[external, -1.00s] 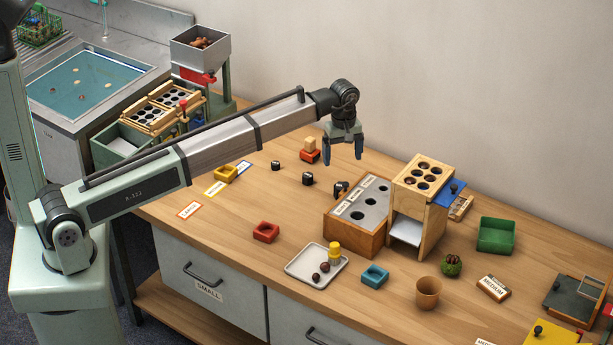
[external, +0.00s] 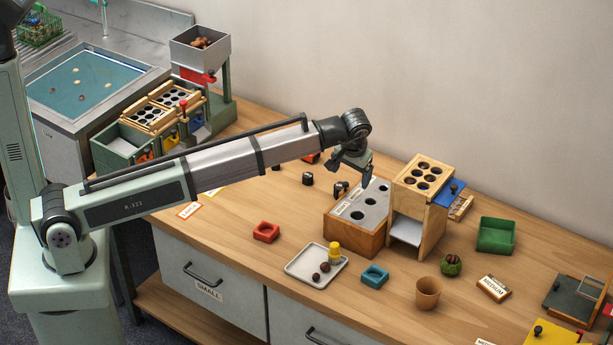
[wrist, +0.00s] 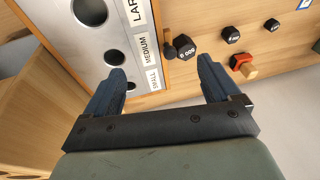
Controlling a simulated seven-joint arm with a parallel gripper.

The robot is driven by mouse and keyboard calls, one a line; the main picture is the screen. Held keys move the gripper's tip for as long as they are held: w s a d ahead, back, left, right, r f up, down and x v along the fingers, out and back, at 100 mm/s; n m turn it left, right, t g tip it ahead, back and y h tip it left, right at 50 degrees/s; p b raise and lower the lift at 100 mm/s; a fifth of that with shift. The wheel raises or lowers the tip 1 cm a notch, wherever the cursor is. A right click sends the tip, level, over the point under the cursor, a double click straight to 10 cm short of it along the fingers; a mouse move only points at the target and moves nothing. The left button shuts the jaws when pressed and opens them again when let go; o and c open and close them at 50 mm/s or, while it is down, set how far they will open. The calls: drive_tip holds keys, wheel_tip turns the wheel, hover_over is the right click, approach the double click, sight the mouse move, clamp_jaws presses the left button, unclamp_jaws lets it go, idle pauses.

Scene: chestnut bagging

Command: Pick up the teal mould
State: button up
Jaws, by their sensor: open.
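The teal mould (external: 375,275) is a small blue-green block with a hollow top. It sits on the table in the external view, right of the white tray and in front of the wooden sorting box. It is not in the wrist view. My gripper (external: 360,178) is open and empty, above and behind the sorting box, up and to the left of the mould and well apart from it. In the wrist view my two blue fingers (wrist: 160,82) are spread wide with nothing between them.
The sorting box (external: 352,228) with labelled holes and a taller wooden stand (external: 433,232) rise behind the mould. The white tray (external: 300,273) holds a yellow piece and dark chestnuts. A brown cup (external: 428,291) stands to the right. Black weights (wrist: 184,46) show in the wrist view.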

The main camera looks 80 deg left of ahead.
drive_tip(key=d+m+y, duration=0.1)
drive_tip(key=d+m, duration=0.2)
drive_tip(key=s+d+m+t, duration=0.1)
drive_tip(key=d+m, duration=0.2)
drive_tip(key=s+d+f+m+y, duration=0.1)
drive_tip(key=d+m, duration=0.2)
drive_tip(key=d, duration=0.1)
drive_tip(key=shift+d+m+t+y, duration=0.1)
drive_tip(key=shift+m+t+y, duration=0.2)
drive_tip(key=s+d+r+m+t+y, duration=0.2)
drive_tip(key=s+d+m+t, duration=0.25)
drive_tip(key=d+m, duration=0.85)
drive_tip(key=s+d+r+m+t+y, duration=0.15)
drive_tip(key=s+d+m+t, duration=0.3)
drive_tip(key=d+m, duration=0.8)
drive_tip(key=m, duration=0.2)
approach(371, 283)
drive_tip(key=shift+w+a+f+g+h, duration=0.2)
drive_tip(key=shift+w+a+f, duration=0.15)
drive_tip(key=shift+w+a, duration=0.25)
drive_tip(key=shift+w+a+f+g+h, duration=0.1)
drive_tip(key=shift+w+a+f+g, duration=0.2)
drive_tip(key=shift+w+a, duration=0.35)
drive_tip(key=shift+r+x, duration=0.15)
drive_tip(key=shift+x, duration=1.15)
drive_tip(key=shift+r+x, duration=0.1)
drive_tip(key=shift+x, duration=1.2)
drive_tip(key=shift+w, duration=0.2)
